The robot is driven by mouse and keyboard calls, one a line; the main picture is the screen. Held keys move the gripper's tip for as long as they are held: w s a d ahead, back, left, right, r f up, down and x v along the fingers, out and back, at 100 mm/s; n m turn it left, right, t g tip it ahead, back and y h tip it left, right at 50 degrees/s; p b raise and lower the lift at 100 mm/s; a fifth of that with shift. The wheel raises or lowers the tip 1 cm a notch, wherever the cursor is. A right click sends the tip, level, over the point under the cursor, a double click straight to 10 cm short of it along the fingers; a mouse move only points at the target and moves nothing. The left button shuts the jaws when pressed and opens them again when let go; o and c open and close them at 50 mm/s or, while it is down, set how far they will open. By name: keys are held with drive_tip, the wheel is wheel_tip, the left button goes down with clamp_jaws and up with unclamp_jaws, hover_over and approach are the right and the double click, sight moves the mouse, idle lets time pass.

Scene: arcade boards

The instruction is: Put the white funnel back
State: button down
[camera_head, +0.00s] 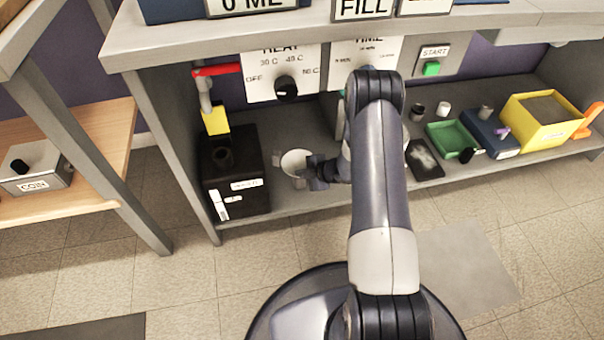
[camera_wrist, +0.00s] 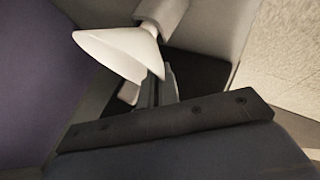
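The white funnel (camera_head: 295,160) is on the lower shelf in the head view, just right of the black box, with its wide mouth facing up. In the wrist view the funnel's white cone (camera_wrist: 120,52) is large, and its narrow end meets a grey cylinder (camera_wrist: 163,14). My gripper (camera_head: 313,170) is at the funnel's right side. In the wrist view my gripper's fingers (camera_wrist: 158,84) are close together at the edge of the funnel's rim, which seems to lie between their tips. The exact contact is hard to see.
To the right are a dark slab (camera_head: 424,160), a green tray (camera_head: 452,138) and a yellow box (camera_head: 541,124). The control panels overhang the shelf.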

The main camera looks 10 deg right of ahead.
drive_tip(key=shift+f+b, duration=0.4)
drive_tip(key=shift+f, duration=0.15)
drive_tip(key=c, duration=1.6)
unclamp_jaws()
drive_tip(key=shift+r, duration=0.1)
drive_tip(key=p+v, duration=0.4)
drive_tip(key=v, duration=0.6)
drive_tip(key=shift+s+d+r, duration=0.2)
drive_tip(key=shift+s, duration=0.05)
